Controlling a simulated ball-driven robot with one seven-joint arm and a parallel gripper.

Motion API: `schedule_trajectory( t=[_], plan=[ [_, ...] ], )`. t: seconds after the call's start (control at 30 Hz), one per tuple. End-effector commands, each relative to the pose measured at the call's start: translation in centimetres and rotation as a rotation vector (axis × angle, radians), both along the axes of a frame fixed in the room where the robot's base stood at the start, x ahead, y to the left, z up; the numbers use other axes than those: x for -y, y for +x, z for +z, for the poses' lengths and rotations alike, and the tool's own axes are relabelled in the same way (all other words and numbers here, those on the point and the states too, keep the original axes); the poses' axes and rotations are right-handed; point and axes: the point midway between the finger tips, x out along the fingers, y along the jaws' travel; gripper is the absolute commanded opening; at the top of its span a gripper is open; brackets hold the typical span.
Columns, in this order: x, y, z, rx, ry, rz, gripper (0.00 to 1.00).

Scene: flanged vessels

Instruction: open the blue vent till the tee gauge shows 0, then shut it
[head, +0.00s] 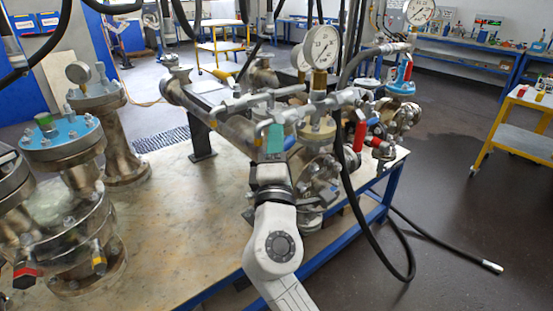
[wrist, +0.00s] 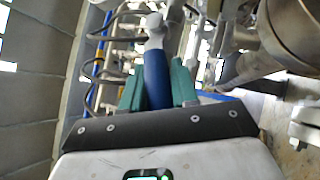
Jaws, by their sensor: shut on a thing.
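My gripper (head: 273,140) has teal fingers and reaches up to the pipework at the middle of the bench in the head view. In the wrist view its fingers (wrist: 157,88) are closed on both sides of the blue vent handle (wrist: 155,72). A bit of blue (head: 290,143) shows beside the fingers in the head view. The handle joins a grey metal fitting (wrist: 155,28). The round white tee gauge (head: 322,46) stands above the pipework, just right of my gripper. Its needle is too small to read surely.
A second gauge (head: 300,58) is partly hidden behind the first, and another (head: 419,12) stands at right. A red handle (head: 360,135) and a black hose (head: 350,190) are right of my gripper. Flanged vessels (head: 65,140) stand at left. Bare bench top (head: 180,215) lies between.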

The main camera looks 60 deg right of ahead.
Motion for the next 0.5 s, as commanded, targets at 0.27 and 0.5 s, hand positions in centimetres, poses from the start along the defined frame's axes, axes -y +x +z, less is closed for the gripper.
schedule_trajectory(
  t=[0.27,0.5],
  plan=[
    [0.8,-0.3,-2.5,-0.061,-0.219,-0.003,0.0],
    [1.6,-0.5,-3.5,-0.117,-0.409,-0.007,0.0]
  ],
)
